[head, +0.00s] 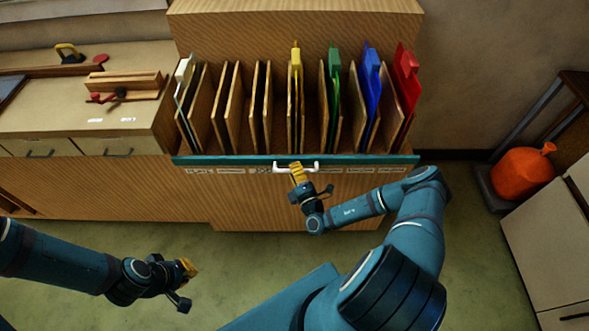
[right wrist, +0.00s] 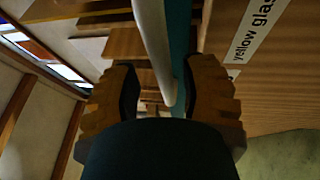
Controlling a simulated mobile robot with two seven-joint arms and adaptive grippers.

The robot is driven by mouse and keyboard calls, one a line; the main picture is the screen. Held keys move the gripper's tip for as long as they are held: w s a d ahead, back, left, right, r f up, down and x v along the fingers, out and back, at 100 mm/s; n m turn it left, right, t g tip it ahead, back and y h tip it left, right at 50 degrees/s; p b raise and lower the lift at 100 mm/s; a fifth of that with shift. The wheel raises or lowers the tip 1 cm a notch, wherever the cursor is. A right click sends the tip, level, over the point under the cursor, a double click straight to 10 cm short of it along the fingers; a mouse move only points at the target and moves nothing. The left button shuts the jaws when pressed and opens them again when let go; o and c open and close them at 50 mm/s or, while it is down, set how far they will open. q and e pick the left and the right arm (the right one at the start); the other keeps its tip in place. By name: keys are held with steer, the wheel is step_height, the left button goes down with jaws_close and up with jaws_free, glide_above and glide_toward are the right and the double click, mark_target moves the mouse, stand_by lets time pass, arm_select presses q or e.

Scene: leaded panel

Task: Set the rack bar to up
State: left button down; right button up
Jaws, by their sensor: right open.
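The rack bar (head: 220,160) is a teal bar running across the front of the wooden rack, at the front lower edge of the slots. A white handle (head: 316,167) is fixed to its middle; it also shows in the right wrist view (right wrist: 152,45). My right gripper (head: 297,168) is at this handle. In the right wrist view its yellow-brown fingers (right wrist: 162,90) are apart, with the white handle between them and the teal bar behind. My left gripper (head: 187,270) is low at the left, away from the rack; its opening cannot be made out.
The rack holds upright panels, including yellow (head: 297,80), green (head: 334,90), blue (head: 372,75) and red (head: 405,80) ones. Labels run below the bar. A workbench (head: 60,120) stands at left. An orange container (head: 522,173) stands at right. Green floor is clear before the rack.

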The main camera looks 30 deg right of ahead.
steer(key=v, duration=1.1)
steer(key=shift+s, duration=0.35)
steer(key=s+a+r+n+g+y, duration=0.25)
steer(key=a+n+g+y, duration=0.35)
steer(key=a+n+y, duration=0.45)
steer(key=s+a+r+n+g+y, duration=0.1)
steer(key=a+r+n+g+y, duration=0.35)
steer(key=a+n+y, duration=0.55)
steer(key=s+a+f+n+g+h, duration=0.25)
steer(key=s+n+g+h, duration=0.85)
steer(key=n, duration=0.8)
steer(key=w+d+r+n+t+h, duration=0.2)
steer(key=w+d+r+n+t, duration=0.1)
steer(key=w+n, duration=0.6)
steer(key=r+n, duration=0.1)
steer(key=n, duration=0.3)
steer(key=shift+w+t, duration=0.35)
